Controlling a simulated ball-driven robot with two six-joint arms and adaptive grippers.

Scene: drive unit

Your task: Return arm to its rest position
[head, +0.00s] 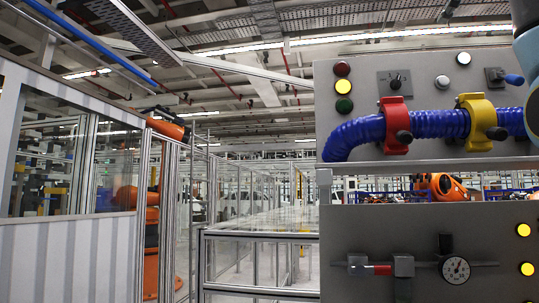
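Part of what looks like my own arm, a grey link with a blue-teal cap, shows at the top right edge in the head view. No gripper fingers show on it. My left arm and both grippers are out of view. The arm part overlaps the right end of an upper grey panel (358,78). A blue corrugated hose (440,124) runs across this panel through a red clamp (395,125) and a yellow clamp (478,120).
The upper panel also carries a red, a yellow and a green lamp (343,86) and a black knob (396,82). A lower grey panel (420,225) holds a dial gauge (456,269) and yellow lamps (524,230). Glass fencing (260,260) and orange robots (168,125) stand behind.

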